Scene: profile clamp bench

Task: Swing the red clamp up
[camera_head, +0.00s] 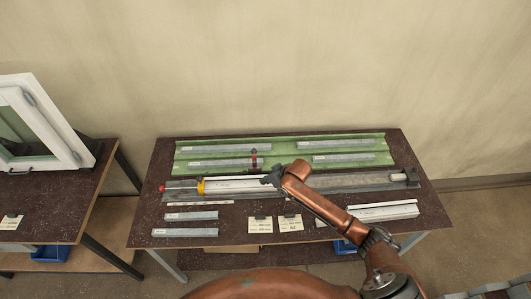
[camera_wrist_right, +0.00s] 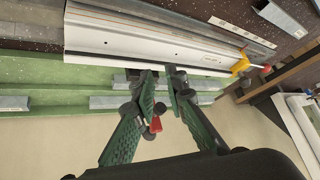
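The red clamp, a small dark lever with a red end, stands at the far side of the long rail fixture (camera_head: 350,183) in the head view (camera_head: 254,153). In the right wrist view its red end (camera_wrist_right: 155,125) shows between the fingers of my right gripper (camera_wrist_right: 161,80). The gripper fingers are apart, with a narrow gap; the fingertips point at the white profile (camera_wrist_right: 140,42) on the fixture. Whether they touch the clamp cannot be told. In the head view my right gripper (camera_head: 272,178) is at the fixture's middle, just right of the clamp. My left gripper is not in view.
A yellow clamp (camera_head: 201,187) and a red-ended rod (camera_head: 163,188) sit at the fixture's left end. A green tray (camera_head: 286,148) with several metal profiles lies behind. Cards (camera_head: 260,225) and loose profiles (camera_head: 185,232) lie in front. A window frame (camera_head: 45,120) stands on the left table.

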